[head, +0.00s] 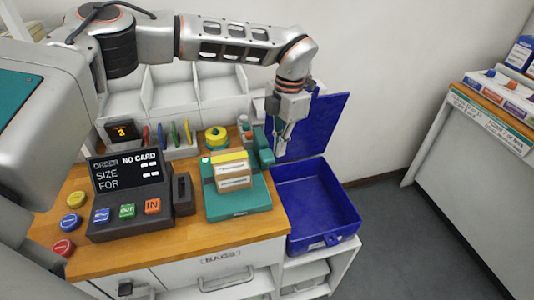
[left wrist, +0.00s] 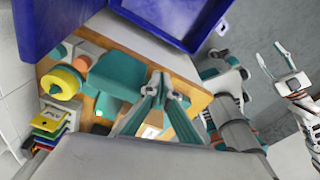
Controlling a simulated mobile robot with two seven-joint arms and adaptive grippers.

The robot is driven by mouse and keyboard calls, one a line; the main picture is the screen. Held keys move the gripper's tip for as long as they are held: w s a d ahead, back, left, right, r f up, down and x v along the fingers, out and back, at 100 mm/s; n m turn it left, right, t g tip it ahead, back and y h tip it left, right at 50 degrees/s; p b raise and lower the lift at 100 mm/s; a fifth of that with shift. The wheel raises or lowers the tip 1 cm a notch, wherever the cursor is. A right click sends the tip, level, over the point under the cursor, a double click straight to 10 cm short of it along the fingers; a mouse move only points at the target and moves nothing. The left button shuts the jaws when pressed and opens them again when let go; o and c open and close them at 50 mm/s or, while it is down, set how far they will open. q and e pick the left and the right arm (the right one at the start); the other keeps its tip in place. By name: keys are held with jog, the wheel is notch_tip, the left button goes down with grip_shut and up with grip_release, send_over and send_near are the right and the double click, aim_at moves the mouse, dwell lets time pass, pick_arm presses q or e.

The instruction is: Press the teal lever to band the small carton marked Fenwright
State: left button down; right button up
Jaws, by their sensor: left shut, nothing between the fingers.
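The teal banding machine (head: 238,204) stands on the wooden worktop. A small carton (head: 233,180) with a pale label sits on it; I cannot read its mark. The teal lever (head: 263,149) rises at the machine's back right. My left gripper (head: 280,146) is shut and empty, pointing down just right of the lever; I cannot tell whether they touch. In the left wrist view its shut fingertips (left wrist: 160,78) lie beside the teal lever (left wrist: 118,76), and the carton is mostly hidden behind the fingers. My right gripper (left wrist: 270,62) shows there with its fingers apart, away from the machine.
An open blue crate (head: 315,235) with its lid raised stands right of the worktop. A console (head: 130,195) reading "NO CARD" and "SIZE FOR" stands left of the machine. A side shelf (head: 490,110) holds boxes at far right.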

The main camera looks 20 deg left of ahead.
pick_arm(q)
notch_tip(320, 180, up, 11)
jog(key=shift+w+d+r, duration=0.15)
jog(key=shift+w+d, duration=0.15)
jog(key=shift+w, duration=0.15)
dwell(0.7)
